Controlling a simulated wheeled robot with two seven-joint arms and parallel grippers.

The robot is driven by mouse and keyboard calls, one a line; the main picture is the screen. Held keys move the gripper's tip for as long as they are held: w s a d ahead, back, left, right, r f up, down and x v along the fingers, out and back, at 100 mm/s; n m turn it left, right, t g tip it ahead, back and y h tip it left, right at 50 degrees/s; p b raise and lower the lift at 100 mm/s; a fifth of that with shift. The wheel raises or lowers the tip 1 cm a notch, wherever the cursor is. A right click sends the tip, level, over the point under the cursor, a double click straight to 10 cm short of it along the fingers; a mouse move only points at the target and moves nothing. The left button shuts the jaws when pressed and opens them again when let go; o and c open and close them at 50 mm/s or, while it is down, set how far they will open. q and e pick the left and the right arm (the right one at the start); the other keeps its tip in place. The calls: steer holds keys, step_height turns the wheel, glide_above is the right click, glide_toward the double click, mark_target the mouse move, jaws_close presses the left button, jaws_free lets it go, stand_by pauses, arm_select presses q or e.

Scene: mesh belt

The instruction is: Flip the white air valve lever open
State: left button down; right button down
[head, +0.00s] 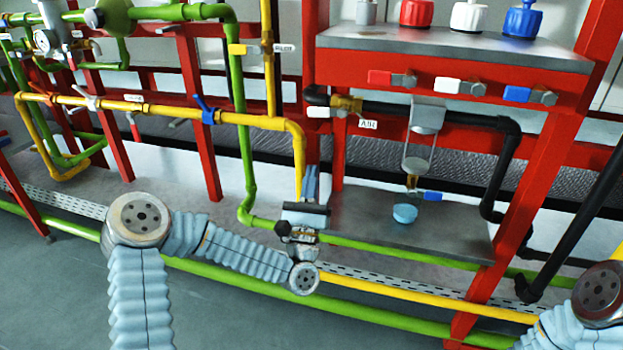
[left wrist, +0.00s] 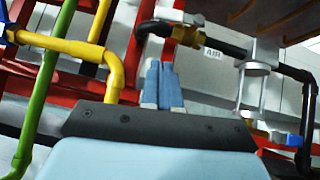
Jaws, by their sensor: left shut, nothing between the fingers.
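The white air valve lever (head: 319,112) points left from the brass valve (head: 346,104) on the black pipe, beside the AIR label (head: 368,124). My left gripper (head: 310,182) is below the lever, fingers pointing up, shut and empty, with a visible gap to the lever. In the left wrist view, the shut blue-grey fingers (left wrist: 162,84) stand below the brass valve (left wrist: 187,37), and the AIR label (left wrist: 213,22) is to its right. My right gripper is out of view.
A yellow pipe (head: 299,160) runs down just left of my left gripper. A red post (head: 335,150) stands behind. A clear cylinder (head: 418,155) hangs to the right, above a grey shelf (head: 450,233) with a blue disc (head: 405,213). Red, white and blue levers (head: 448,85) sit higher.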

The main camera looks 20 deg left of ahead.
mark_target(314, 116)
arm_select(q)
steer(key=w+r+p, duration=0.2)
steer(key=w+r, duration=0.2)
steer(key=r, duration=0.4)
steer(key=shift+w+a+r, duration=0.2)
steer(key=shift+w+a, duration=0.05)
steer(key=shift+a, duration=0.1)
steer(key=m+h, duration=0.1)
steer(key=r+m+h, duration=0.1)
steer(key=m+h, duration=0.1)
steer(key=shift+a+r+h+b, duration=0.3)
steer(key=shift+r+h+b, duration=0.05)
steer(key=shift+r+h, duration=0.05)
steer(key=shift+y, duration=0.3)
